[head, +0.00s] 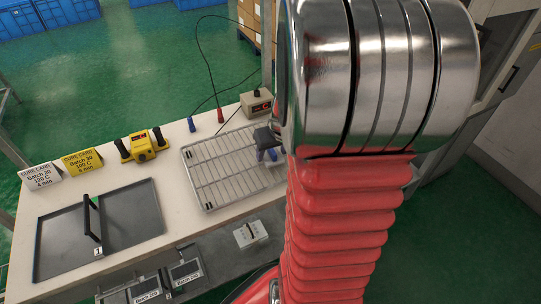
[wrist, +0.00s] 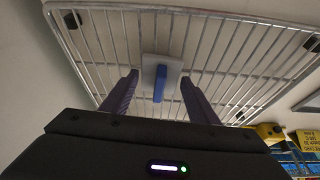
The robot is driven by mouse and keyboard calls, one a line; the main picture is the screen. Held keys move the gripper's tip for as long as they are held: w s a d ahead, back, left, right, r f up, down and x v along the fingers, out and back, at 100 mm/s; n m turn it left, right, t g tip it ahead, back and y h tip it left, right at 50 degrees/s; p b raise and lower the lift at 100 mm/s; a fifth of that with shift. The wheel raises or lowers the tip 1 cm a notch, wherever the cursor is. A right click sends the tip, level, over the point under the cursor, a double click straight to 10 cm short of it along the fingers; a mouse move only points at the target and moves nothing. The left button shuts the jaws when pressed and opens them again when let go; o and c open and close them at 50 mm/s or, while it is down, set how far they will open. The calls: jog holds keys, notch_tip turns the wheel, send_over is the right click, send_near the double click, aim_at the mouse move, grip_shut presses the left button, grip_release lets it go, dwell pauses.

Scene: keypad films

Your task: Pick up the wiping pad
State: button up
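The wiping pad (wrist: 175,70), a pale plate with a blue grip, shows at the wire rack (wrist: 98,50) in the wrist view. My gripper (wrist: 160,84) is open, with one dark purple finger on each side of the pad in that picture. Gaps show between both fingers and the pad. I cannot tell how far the fingertips are above it. In the head view my gripper (head: 266,154) is over the right part of the wire rack (head: 220,165). The pad cannot be made out there behind the gripper and arm.
Left of the rack stand a yellow device (head: 142,147), two cure cards, yellow (head: 83,160) and white (head: 42,176), and a dark tray (head: 133,218) with an upright handle. A grey box (head: 256,103) with cables stands behind. A pale block (head: 250,234) sits in front, lower down.

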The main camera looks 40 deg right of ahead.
aim_at(272, 151)
jog(key=c, duration=0.7)
notch_tip(272, 151, up, 10)
jog(key=shift+r, duration=0.1)
dwell(0.4)
dwell(0.4)
jog(key=o, duration=0.4)
jog(key=c, duration=0.3)
jog(key=shift+c, duration=0.2)
